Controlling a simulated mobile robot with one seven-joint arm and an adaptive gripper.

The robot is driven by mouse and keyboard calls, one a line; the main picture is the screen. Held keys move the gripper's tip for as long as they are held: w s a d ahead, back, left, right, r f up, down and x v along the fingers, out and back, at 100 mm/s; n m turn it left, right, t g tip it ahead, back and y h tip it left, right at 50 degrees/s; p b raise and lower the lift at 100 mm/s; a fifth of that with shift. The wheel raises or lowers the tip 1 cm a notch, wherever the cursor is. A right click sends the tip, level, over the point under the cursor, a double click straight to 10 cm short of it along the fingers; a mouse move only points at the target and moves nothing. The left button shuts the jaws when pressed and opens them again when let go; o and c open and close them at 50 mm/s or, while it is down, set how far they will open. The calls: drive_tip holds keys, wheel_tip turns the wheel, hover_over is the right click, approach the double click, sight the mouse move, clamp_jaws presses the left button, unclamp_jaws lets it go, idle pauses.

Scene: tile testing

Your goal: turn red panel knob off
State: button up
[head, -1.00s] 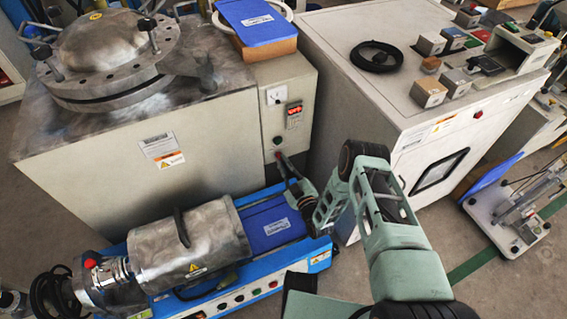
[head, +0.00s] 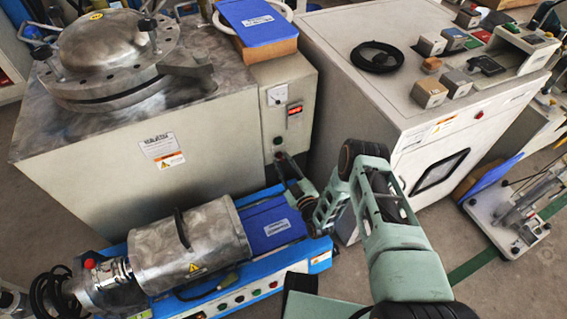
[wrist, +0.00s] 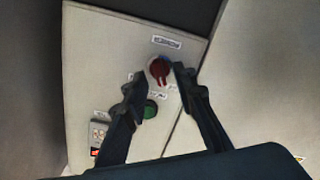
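The red knob (wrist: 159,71) shows in the wrist view on a pale control panel (wrist: 90,60), with a raised grip bar across it. My gripper (wrist: 160,71) is open, with one dark finger on each side of the knob. The right finger is close to the knob's edge; I cannot tell whether either finger touches it. In the head view my gripper (head: 281,161) is at the lower part of the narrow panel (head: 297,150) on the front of the large metal machine. My gripper largely covers the knob there.
A green button (wrist: 150,109) sits beside the knob, close to the left finger. A lit red display (head: 294,111) is higher on the panel. A white cabinet (head: 360,105) stands at the right.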

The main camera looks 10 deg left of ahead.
wheel_tip(320, 180, up, 10)
drive_tip(key=shift+f, duration=0.1)
idle(0.4)
idle(0.4)
